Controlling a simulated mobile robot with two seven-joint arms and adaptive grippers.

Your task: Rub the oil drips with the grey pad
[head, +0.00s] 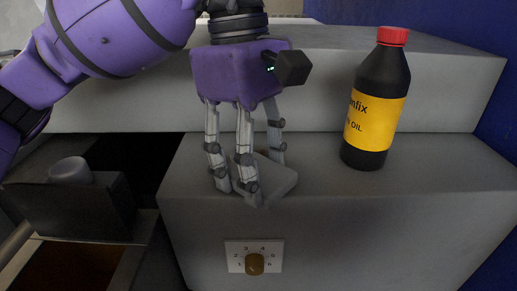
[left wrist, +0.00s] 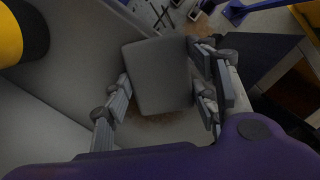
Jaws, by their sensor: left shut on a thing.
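The grey pad (head: 278,178) lies flat, or nearly so, on the grey ledge (head: 330,205), close to its left end. My left gripper (head: 246,188) points down with its fingers shut around the pad. In the left wrist view the pad (left wrist: 158,75) sits between the fingers, gripped from two sides. A faint brown smear, likely the oil drips (left wrist: 150,121), shows on the ledge beside the pad's lower edge in that view. The pad hides part of the surface. In the head view the drips are hidden or too faint to tell. My right gripper is not in view.
A black oil bottle (head: 378,100) with a yellow label and red cap stands upright on the ledge, right of the gripper. A numbered dial with a brown knob (head: 254,263) is on the ledge's front face. A raised grey step (head: 430,85) runs behind. Left is a dark gap.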

